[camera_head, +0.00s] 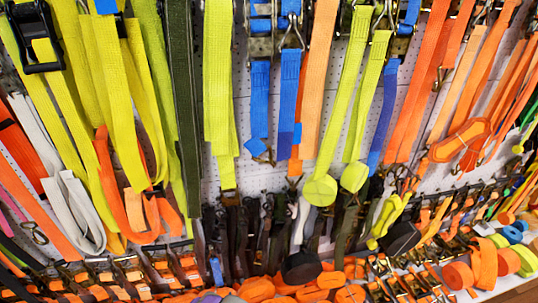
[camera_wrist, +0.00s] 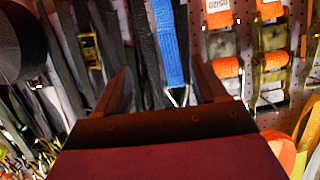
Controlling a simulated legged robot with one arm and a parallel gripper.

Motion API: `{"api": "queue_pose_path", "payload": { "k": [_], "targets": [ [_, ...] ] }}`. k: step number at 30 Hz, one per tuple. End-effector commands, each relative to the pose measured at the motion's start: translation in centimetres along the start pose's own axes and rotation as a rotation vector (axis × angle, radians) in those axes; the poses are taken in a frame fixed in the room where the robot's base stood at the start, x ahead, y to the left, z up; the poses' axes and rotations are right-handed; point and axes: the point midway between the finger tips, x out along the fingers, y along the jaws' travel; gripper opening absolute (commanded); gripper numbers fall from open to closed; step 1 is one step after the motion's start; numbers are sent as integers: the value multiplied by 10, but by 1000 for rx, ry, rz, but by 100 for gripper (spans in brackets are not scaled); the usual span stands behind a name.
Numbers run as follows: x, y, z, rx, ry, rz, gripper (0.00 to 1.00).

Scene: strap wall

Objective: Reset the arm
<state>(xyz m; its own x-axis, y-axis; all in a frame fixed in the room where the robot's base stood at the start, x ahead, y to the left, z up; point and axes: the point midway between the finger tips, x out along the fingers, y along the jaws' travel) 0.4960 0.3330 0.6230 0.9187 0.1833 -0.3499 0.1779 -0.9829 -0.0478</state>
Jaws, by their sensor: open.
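My gripper (camera_wrist: 163,84) shows in the wrist view as two dark fingers standing apart above a dark red body. It is open, and I see nothing held between the fingers. A blue strap (camera_wrist: 168,42) with a metal hook at its lower end hangs beyond the fingers, in the gap between them in the picture. I cannot tell how far it is from the fingertips. My arm and gripper do not show clearly in the head view.
Yellow straps (camera_head: 119,95), blue straps (camera_head: 288,88) and orange straps (camera_head: 418,85) hang densely on a white pegboard (camera_head: 220,174). Orange rolls (camera_head: 255,290) crowd the bottom.

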Motion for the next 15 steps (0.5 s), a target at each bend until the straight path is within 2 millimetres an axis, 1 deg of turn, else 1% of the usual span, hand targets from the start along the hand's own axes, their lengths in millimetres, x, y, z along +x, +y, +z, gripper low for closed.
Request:
{"api": "queue_pose_path", "payload": {
  "k": [1, 7, 10, 14, 15],
  "targets": [
    [11, 2, -20, 13, -18, 11, 71],
    [32, 17, -72, 37, -129, 43, 71],
    [39, 26, -99, 52, -182, 56, 71],
    [40, 40, -131, 67, -256, 73, 71],
    [39, 45, -141, 71, -275, 78, 71]
  ]
}}
